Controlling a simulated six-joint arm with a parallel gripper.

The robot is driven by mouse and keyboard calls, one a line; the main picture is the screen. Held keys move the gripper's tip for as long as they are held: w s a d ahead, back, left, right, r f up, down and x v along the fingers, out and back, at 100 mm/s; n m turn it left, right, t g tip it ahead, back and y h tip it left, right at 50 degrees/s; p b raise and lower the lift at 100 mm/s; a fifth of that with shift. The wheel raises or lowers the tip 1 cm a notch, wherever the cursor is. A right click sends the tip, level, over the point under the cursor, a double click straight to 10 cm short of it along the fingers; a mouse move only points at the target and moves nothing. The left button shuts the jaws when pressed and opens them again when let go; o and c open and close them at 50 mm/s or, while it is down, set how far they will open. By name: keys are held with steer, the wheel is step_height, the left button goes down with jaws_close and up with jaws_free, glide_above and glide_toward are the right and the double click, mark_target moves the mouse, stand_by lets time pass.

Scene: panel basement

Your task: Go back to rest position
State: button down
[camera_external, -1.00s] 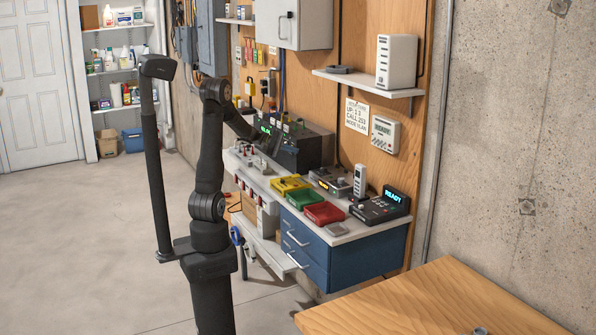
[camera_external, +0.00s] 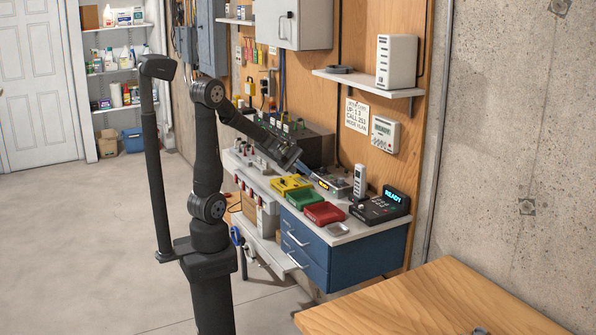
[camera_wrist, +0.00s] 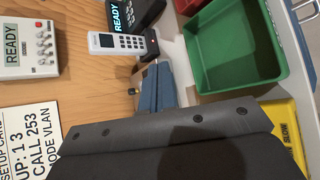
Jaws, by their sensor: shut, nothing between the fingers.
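I cannot tell how high the fingertips are above the bench. My forearm hides part of the black panel box (camera_external: 316,146).
Yellow (camera_external: 291,184), green (camera_external: 305,200) and red (camera_external: 324,213) trays line the bench front. The handset (camera_external: 359,182) and a READY console (camera_external: 381,206) stand to the right. A shelf (camera_external: 372,86) and a wall-mounted readout (camera_external: 385,134) are above. The floor on the left is clear.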

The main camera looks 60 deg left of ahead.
steer(key=shift+g, duration=0.5)
steer(key=shift+s+d+f, duration=0.25)
steer(key=shift+s+d, duration=0.3)
steer(key=shift+d, duration=0.35)
steer(key=shift+s+d+f, duration=0.25)
steer(key=shift+s+d, duration=0.25)
steer(key=shift+d, duration=0.35)
